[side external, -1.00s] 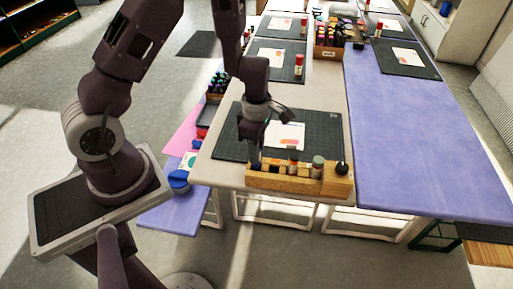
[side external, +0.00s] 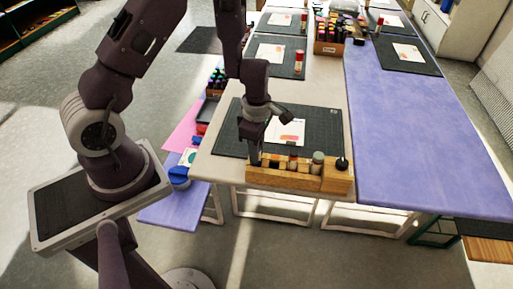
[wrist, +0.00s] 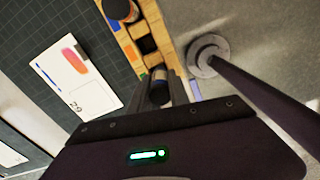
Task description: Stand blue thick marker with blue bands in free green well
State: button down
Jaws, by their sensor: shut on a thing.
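My gripper (side external: 256,159) points down at the left end of the wooden rack (side external: 310,184) at the table's near edge. In the wrist view, my gripper (wrist: 160,92) is shut on a dark, thick marker (wrist: 159,86), seen from its end between the fingers. The marker sits over or in the end of the rack; I cannot tell how deep. Its blue bands are not clearly visible. An empty dark square well (wrist: 147,45) lies beside it.
Other markers stand in the rack, including one with a grey-green top (side external: 318,160). A black round-topped thing (side external: 341,164) stands at its right end. A dark cutting mat (side external: 232,140) with a white card (side external: 291,132) lies behind.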

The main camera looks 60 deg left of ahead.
jog(key=shift+f, duration=0.25)
jog(key=shift+f, duration=0.25)
jog(key=c, duration=1.1)
grip_release()
jog(key=shift+c, duration=0.2)
jog(key=shift+r, duration=0.1)
jog(key=shift+r, duration=3.7)
